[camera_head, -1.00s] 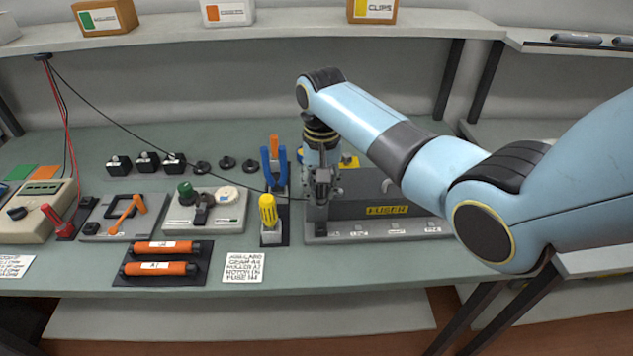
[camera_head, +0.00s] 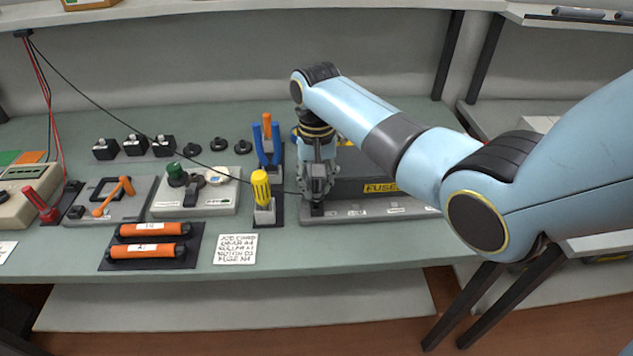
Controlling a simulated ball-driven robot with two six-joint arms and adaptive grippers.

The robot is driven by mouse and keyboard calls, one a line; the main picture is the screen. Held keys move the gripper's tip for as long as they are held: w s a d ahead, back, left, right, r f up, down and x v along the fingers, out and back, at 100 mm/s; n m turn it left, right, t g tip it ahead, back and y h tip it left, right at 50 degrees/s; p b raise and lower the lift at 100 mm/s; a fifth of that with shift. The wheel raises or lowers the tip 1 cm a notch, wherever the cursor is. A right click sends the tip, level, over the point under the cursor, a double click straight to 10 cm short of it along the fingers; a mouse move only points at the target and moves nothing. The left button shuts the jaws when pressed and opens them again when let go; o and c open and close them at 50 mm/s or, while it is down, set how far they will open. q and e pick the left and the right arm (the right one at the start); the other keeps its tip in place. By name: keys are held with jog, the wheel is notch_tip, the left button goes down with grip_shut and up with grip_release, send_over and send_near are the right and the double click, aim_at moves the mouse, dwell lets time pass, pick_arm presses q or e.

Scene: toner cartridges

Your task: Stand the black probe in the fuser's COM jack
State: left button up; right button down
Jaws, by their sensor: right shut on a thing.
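The fuser (camera_head: 365,190) is a dark grey block with a yellow FUSER label on a lighter grey base (camera_head: 385,211). My right gripper (camera_head: 317,200) points down over the left end of that base. It is shut on the black probe, which is mostly hidden by the fingers; a thin black cable (camera_head: 110,110) runs to it from the upper left. I cannot tell whether the probe tip is in the COM jack, because the gripper covers that spot. A red probe (camera_head: 42,205) stands tilted in a dark holder at the left. My left gripper is out of view.
A yellow screwdriver (camera_head: 261,187) and blue-handled pliers (camera_head: 267,145) stand just left of my right gripper. Orange rollers (camera_head: 148,251) lie on a black mat, beside a job card (camera_head: 235,249). The table's front strip is clear.

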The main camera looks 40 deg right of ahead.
aim_at(317, 193)
jog(key=shift+f, duration=0.85)
jog(key=shift+f+b, duration=0.45)
jog(key=shift+f, duration=0.2)
jog(key=shift+p, duration=0.65)
jog(key=shift+f, duration=0.15)
dwell(0.4)
jog(key=c, duration=1.1)
grip_release()
notch_tip(317, 193, up, 12)
jog(key=shift+r, duration=0.1)
